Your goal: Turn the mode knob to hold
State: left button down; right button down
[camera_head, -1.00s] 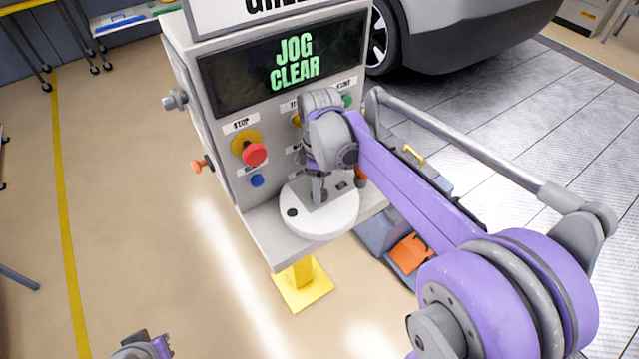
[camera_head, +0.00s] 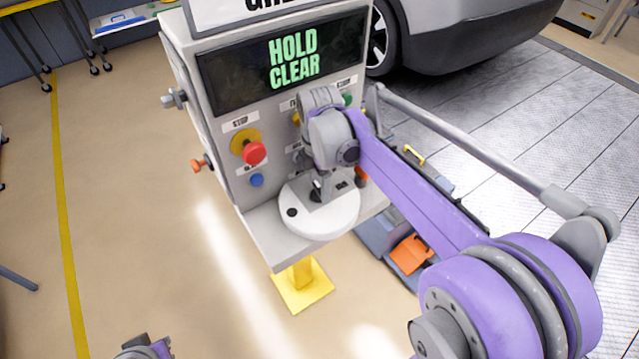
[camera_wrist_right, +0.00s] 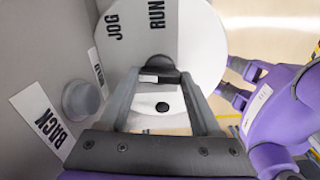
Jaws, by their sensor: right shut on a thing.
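The console's display (camera_head: 293,56) reads HOLD CLEAR. The mode knob has a round white dial (camera_head: 335,222) on the console's shelf, and its dark grip (camera_wrist_right: 157,70) shows in the right wrist view. The dial there carries the words JOG and RUN; any other marks on it are hidden by my gripper. My right gripper (camera_wrist_right: 157,82) is shut on the knob's grip from above; in the head view my wrist covers much of it. My left gripper (camera_head: 145,348) shows only in part at the bottom edge, away from the console.
The console's sloped panel carries a red stop button (camera_head: 254,153) and a blue button (camera_head: 257,180). A grey button (camera_wrist_right: 81,100) stands close to my right gripper, beside a BACK label (camera_wrist_right: 44,122). A car (camera_head: 460,40) is behind; open floor lies left.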

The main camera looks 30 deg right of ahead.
jog(key=shift+n, duration=0.8)
jog(key=shift+c, duration=0.4)
grip_release()
notch_tip(320, 180, up, 11)
jog(key=shift+p, duration=0.3)
jog(key=shift+f, duration=0.1)
jog(key=s+a+f+m+t, duration=0.1)
jog(key=s+f+m, duration=0.1)
jog(key=m, duration=0.1)
jog(key=s+a+f+m+t, duration=0.1)
jog(key=s+a+f+m, duration=0.1)
jog(key=s+m, duration=0.1)
jog(key=s+a+f+m, duration=0.1)
jog(key=s+f+m, duration=0.1)
jog(key=m, duration=0.1)
jog(key=shift+s+a+f+t, duration=0.2)
jog(key=shift+f+t, duration=0.15)
jog(key=shift+t, duration=0.05)
jog(key=s+a+f+m+t, duration=0.2)
jog(key=s+f+m, duration=0.5)
jog(key=f+m, duration=0.2)
jog(key=shift+s+a+m+t, duration=0.25)
jog(key=shift+a+m+t, duration=0.15)
